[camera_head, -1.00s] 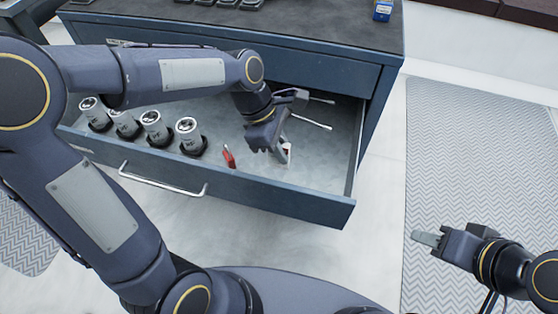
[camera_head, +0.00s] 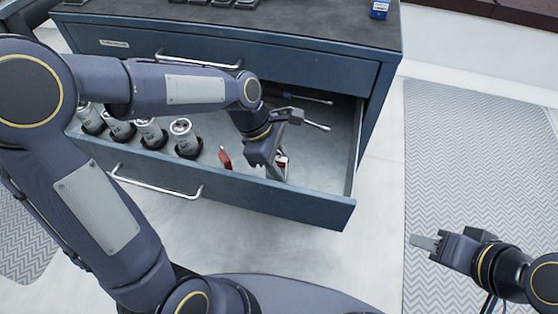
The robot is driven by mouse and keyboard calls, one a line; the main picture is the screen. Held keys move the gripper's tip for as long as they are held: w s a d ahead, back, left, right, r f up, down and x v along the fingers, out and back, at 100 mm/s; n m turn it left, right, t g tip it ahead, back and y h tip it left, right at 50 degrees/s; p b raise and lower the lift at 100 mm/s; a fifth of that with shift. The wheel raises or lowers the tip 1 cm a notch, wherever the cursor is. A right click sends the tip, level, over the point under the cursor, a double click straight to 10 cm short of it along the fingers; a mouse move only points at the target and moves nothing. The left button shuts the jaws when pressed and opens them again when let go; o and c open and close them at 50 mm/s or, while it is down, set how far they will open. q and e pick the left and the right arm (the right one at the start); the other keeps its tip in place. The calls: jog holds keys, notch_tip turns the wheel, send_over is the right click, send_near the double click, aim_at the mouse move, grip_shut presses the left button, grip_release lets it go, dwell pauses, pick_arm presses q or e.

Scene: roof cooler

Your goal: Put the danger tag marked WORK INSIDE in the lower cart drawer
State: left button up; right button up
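The open lower cart drawer (camera_head: 250,197) stands pulled out of the blue cart. My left gripper (camera_head: 279,173) reaches down into it near the front wall, right of the middle. A small red and white piece (camera_head: 283,163), perhaps the danger tag, shows right at its fingers. Its lettering cannot be read, most of it is hidden, and I cannot tell whether the fingers grip it. My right gripper (camera_head: 424,242) is away from the cart, over the floor at the lower right. Its finger gap cannot be made out.
Several metal cylinders (camera_head: 185,138) in dark holders stand at the drawer's left. A red object (camera_head: 224,157) lies near the front wall. Screwdriver-like tools (camera_head: 316,125) lie at the back right. A blue box (camera_head: 380,9) stands on the cart top.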

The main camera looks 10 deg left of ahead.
pick_arm(q)
jog(key=shift+r, duration=0.1)
jog(key=shift+a+r, duration=0.1)
jog(key=shift+r, duration=0.25)
jog(key=p+v, duration=0.5)
jog(key=v, duration=0.7)
jog(key=s+a+m+t, duration=0.1)
jog(key=s+m, duration=0.1)
jog(key=s+a+r+m+t, duration=0.1)
jog(key=s+a+m, duration=0.1)
jog(key=s, duration=0.1)
jog(key=s+a+m, duration=0.1)
jog(key=s+m, duration=0.1)
jog(key=m, duration=0.1)
jog(key=shift+s+a+r+t, duration=0.2)
jog(key=shift+s+r+t, duration=0.1)
jog(key=shift+s+t, duration=0.1)
jog(key=s+a+f+m+t, duration=0.1)
jog(key=s+f+m+t, duration=0.1)
jog(key=s+m, duration=0.5)
jog(key=shift+s+a+f+m+t+y, duration=0.35)
jog(key=shift+m+t, duration=0.25)
jog(key=shift+m, duration=0.4)
jog(key=shift+r, duration=0.15)
